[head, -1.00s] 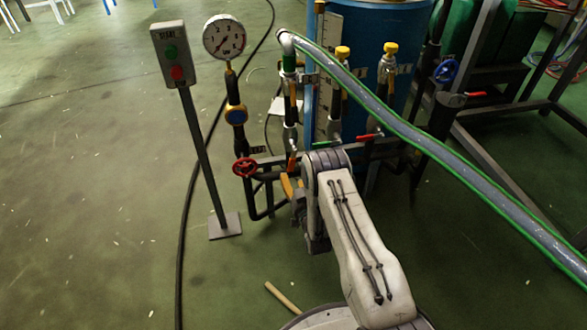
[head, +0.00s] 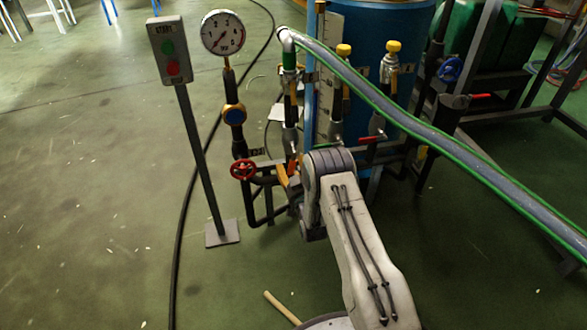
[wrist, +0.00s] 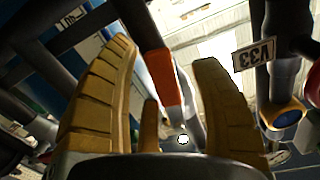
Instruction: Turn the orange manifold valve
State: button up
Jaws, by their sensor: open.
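The orange manifold valve handle (wrist: 162,78) shows in the wrist view as a flat orange lever on a grey pipe, between my two fingers. My gripper (wrist: 164,52) is open, with a yellow-brown ridged finger on each side of the handle. There are gaps beside the handle, and I see no clear contact. In the head view my gripper (head: 283,176) is small and low at the manifold, largely hidden behind my arm. A bit of orange handle (head: 292,166) shows just above it there.
A red handwheel (head: 243,170) and a pressure gauge (head: 223,33) on its pipe stand left of my gripper. A start button post (head: 200,150) stands further left. A blue tank (head: 375,60) is behind the manifold. Open floor lies left.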

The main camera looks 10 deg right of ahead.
jog(key=shift+c, duration=0.4)
grip_shut()
